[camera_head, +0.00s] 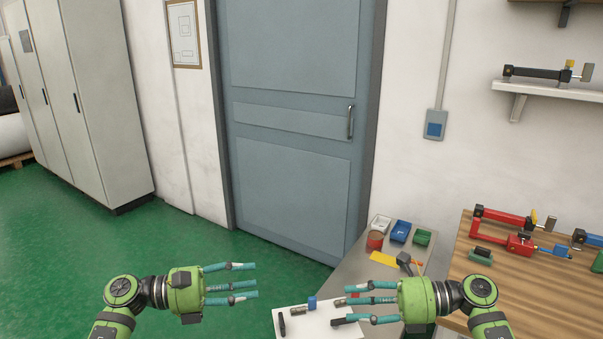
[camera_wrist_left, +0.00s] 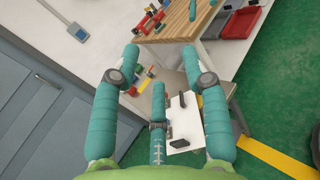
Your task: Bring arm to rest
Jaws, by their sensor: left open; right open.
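My left gripper (camera_head: 243,284) is open and empty, held level over the green floor at the lower left of the head view, with its teal fingers pointing right. In the left wrist view its fingers (camera_wrist_left: 160,75) are spread, with nothing between them. My right gripper (camera_head: 358,301) is open, its fingers pointing left over the grey table and the white board. From the head view I cannot tell how high it is above the board, and its fingers hide part of it. The two grippers face each other with a gap between them.
The white board (camera_head: 290,318) carries black parts and a blue one (camera_head: 311,302). Small bins (camera_head: 401,231) and a hammer-like tool (camera_head: 404,262) lie on the grey table (camera_head: 349,268). A wooden bench (camera_head: 463,262) with red clamps stands right. Green floor (camera_head: 190,235) is free at left.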

